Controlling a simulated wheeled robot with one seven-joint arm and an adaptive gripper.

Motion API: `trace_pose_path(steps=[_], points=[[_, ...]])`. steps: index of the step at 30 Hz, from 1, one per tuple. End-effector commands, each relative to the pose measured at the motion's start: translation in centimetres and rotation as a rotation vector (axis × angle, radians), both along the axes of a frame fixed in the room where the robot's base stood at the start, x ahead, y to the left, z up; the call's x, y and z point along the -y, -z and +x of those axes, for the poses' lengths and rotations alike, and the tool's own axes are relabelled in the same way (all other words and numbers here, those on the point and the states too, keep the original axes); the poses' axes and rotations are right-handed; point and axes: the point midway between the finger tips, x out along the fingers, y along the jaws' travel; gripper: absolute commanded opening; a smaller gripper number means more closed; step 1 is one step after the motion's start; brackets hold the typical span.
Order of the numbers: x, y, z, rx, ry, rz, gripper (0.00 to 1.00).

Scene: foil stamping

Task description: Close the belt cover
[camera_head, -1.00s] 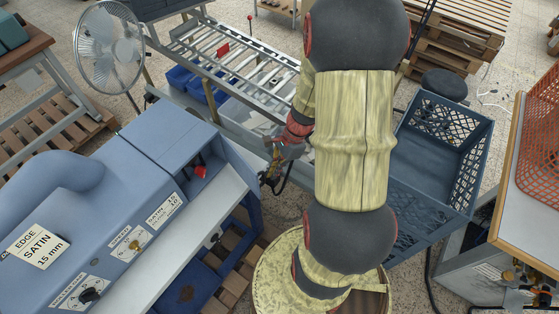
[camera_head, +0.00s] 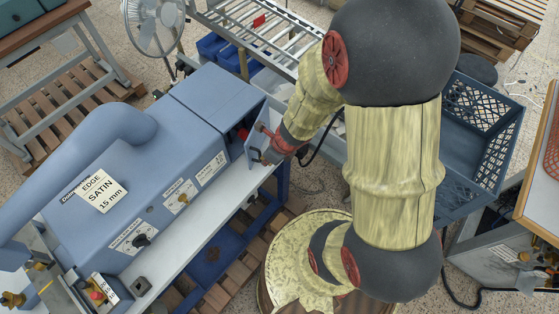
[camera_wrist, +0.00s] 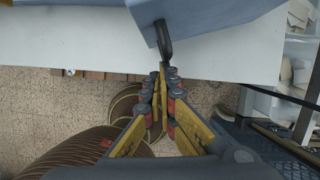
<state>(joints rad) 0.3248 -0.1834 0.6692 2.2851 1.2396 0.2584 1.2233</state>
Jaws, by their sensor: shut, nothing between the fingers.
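The belt cover (camera_head: 262,118) is a blue panel at the right end of the blue edge machine (camera_head: 130,150). It stands open, with a dark gap and red parts showing between it and the machine body. In the wrist view the cover (camera_wrist: 190,12) is at the top, with a black handle (camera_wrist: 164,40) on it. My gripper (camera_head: 262,158) is beside the cover's outer side. In the wrist view my gripper (camera_wrist: 162,72) is shut and empty, its tips at the handle's lower end. Whether they touch it I cannot tell.
A pale worktop (camera_head: 190,240) runs along the machine's front. A roller conveyor (camera_head: 285,45) stands behind, with a fan (camera_head: 155,25) to its left. A blue crate (camera_head: 475,130) is right of my arm. A round wooden drum (camera_head: 285,265) stands below it.

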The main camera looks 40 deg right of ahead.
Motion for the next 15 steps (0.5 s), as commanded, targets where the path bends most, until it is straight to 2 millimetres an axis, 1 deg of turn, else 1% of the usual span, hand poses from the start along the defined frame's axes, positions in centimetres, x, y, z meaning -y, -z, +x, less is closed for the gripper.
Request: trace_pose_path(steps=[1,3,6,12,15], points=[[-0.9,-0.1,0.6,0.0,0.028,-0.001,0.0],[-1.7,-0.1,1.3,0.0,0.076,0.0,0.0],[-2.6,0.0,2.3,-0.001,0.07,0.0,0.0],[-4.1,0.0,3.9,-0.001,0.07,0.0,0.0],[-4.5,0.0,4.5,0.0,0.071,0.0,0.0]])
